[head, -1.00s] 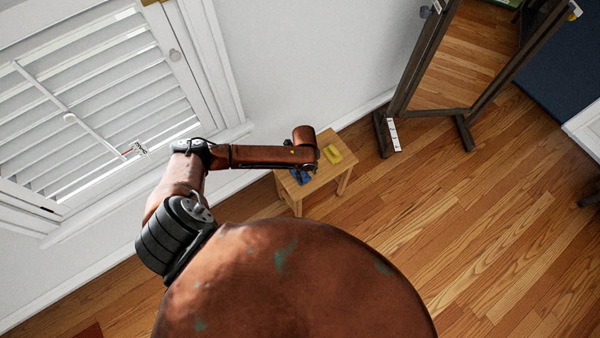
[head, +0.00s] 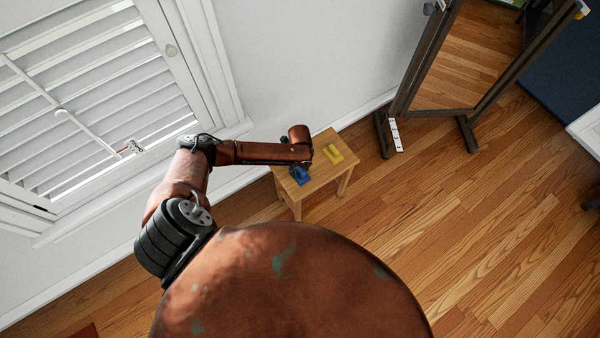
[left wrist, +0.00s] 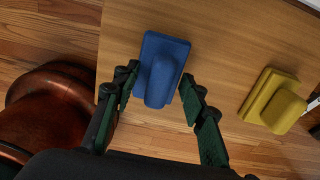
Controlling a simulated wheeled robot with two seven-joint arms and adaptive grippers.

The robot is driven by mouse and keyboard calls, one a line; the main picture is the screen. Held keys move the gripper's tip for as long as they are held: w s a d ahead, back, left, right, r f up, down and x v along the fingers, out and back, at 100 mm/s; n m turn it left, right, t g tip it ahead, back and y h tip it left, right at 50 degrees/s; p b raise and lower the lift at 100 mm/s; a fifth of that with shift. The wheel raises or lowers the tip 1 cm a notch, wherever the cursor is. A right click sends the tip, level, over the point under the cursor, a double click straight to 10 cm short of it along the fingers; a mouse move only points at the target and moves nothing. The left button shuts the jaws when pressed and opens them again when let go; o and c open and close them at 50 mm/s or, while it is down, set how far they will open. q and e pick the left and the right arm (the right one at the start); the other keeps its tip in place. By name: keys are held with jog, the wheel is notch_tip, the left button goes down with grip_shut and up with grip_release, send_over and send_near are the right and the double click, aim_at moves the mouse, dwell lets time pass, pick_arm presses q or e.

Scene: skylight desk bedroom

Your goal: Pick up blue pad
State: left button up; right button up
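The blue pad (head: 301,176) lies on a small wooden stool in the head view, partly hidden by my left arm. In the left wrist view the blue pad (left wrist: 161,69) is a flat block with a raised rounded handle. My left gripper (left wrist: 160,91) is open, with its fingers on either side of the pad's lower part and visible gaps to it. In the head view my left gripper (head: 298,172) is mostly hidden under the wrist. My right gripper is in neither view.
A yellow pad (head: 333,154) lies on the stool (head: 318,181) beside the blue one, and shows right in the left wrist view (left wrist: 273,101). A wall and shuttered window stand behind. A dark-framed mirror (head: 400,100) stands to the right. The floor in front is clear.

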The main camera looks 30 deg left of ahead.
aim_at(300, 168)
pick_arm(q)
jog(key=shift+c, duration=0.4)
grip_shut()
jog(key=shift+r, duration=0.15)
jog(key=shift+r, duration=0.3)
notch_tip(300, 168, up, 2)
jog(key=shift+r+p, duration=0.15)
jog(key=shift+p, duration=0.4)
jog(key=s+d+r+p, duration=0.4)
jog(key=s+d+r, duration=0.5)
jog(key=s, duration=0.1)
jog(key=shift+s+r, duration=0.35)
jog(key=shift+r, duration=0.05)
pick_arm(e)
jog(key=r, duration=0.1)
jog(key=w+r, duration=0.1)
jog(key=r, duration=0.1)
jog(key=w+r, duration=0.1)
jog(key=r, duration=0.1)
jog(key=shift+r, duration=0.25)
pick_arm(q)
jog(key=shift+d, duration=0.1)
